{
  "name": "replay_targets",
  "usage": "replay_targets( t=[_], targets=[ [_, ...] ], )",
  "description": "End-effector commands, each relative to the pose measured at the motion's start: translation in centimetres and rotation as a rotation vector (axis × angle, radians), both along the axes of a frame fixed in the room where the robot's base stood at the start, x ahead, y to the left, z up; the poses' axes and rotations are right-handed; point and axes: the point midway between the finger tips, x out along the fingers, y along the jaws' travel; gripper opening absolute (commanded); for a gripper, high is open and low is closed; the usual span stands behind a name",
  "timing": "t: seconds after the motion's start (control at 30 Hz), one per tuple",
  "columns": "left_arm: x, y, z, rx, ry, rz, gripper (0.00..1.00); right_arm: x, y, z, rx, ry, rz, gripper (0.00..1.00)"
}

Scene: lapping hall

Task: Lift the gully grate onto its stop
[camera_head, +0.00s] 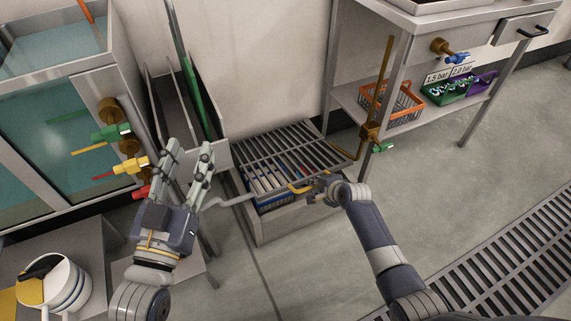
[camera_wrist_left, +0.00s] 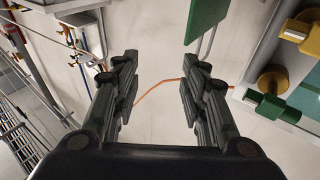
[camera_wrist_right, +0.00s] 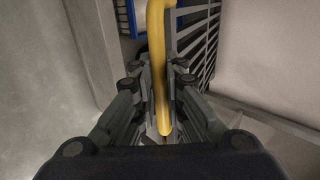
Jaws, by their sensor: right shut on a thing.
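The gully grate (camera_head: 272,150) is a grey slatted grid over a box-like gully (camera_head: 300,218) in the middle of the head view. Its front edge looks raised above the gully rim, with blue and white contents showing beneath. My right gripper (camera_head: 316,189) is shut on the grate's yellow handle (camera_head: 299,188). In the right wrist view the handle (camera_wrist_right: 158,60) runs between the fingers, beside the grate bars (camera_wrist_right: 207,45). My left gripper (camera_head: 189,148) is open and empty, left of the grate. I cannot make out the stop clearly.
A tank with coloured valves (camera_head: 130,165) stands at the left. A bench (camera_head: 440,15) with an orange basket (camera_head: 395,103) and a green bin (camera_head: 447,90) stands at the back right. A white bucket (camera_head: 62,285) is at lower left.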

Motion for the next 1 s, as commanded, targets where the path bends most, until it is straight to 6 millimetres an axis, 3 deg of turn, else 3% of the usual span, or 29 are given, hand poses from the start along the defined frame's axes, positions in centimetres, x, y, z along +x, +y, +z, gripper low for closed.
replay_targets(
  t=[0.47,1.0],
  targets=[
    [0.1,0.6,-4.6,0.061,0.236,0.014,0.40,0.8,0.0,1.7,-0.003,-0.009,-0.003,0.00],
    [-1.4,1.7,-9.8,0.126,0.496,0.031,0.40,1.2,0.1,3.0,-0.002,-0.010,-0.003,0.00]
  ],
)
